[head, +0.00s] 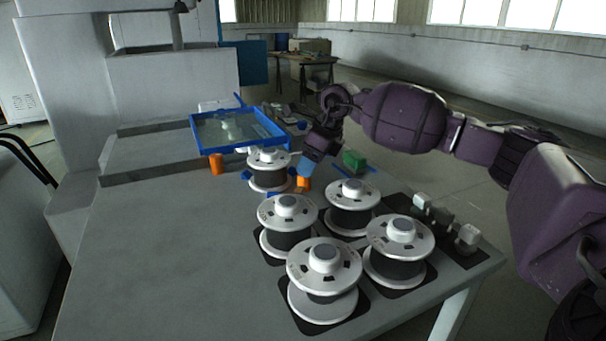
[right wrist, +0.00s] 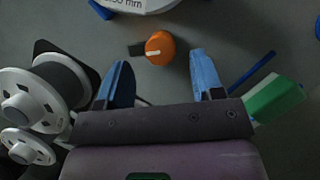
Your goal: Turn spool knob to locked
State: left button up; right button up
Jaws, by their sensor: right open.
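An orange knob (right wrist: 160,47) with a white pointer line shows in the right wrist view; the line points to the left and slightly down, towards a small dark block (right wrist: 136,49) beside the knob. In the head view an orange piece (head: 303,184), which looks like this knob, shows just below my right gripper (head: 305,171). My right gripper's blue fingers (right wrist: 161,60) are open and empty. The knob lies beyond the fingertips, between their lines; I cannot tell the height gap. My left gripper is not in view.
Several white spools (head: 325,262) stand on dark mats at the front right of the table. Another spool (head: 269,168) stands left of the gripper. A blue-rimmed tray (head: 200,138) is behind. A green block (right wrist: 274,97) lies right of the fingers. The table's left part is clear.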

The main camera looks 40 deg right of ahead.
aim_at(302, 184)
jog(key=shift+x, duration=1.6)
jog(key=shift+c, duration=0.2)
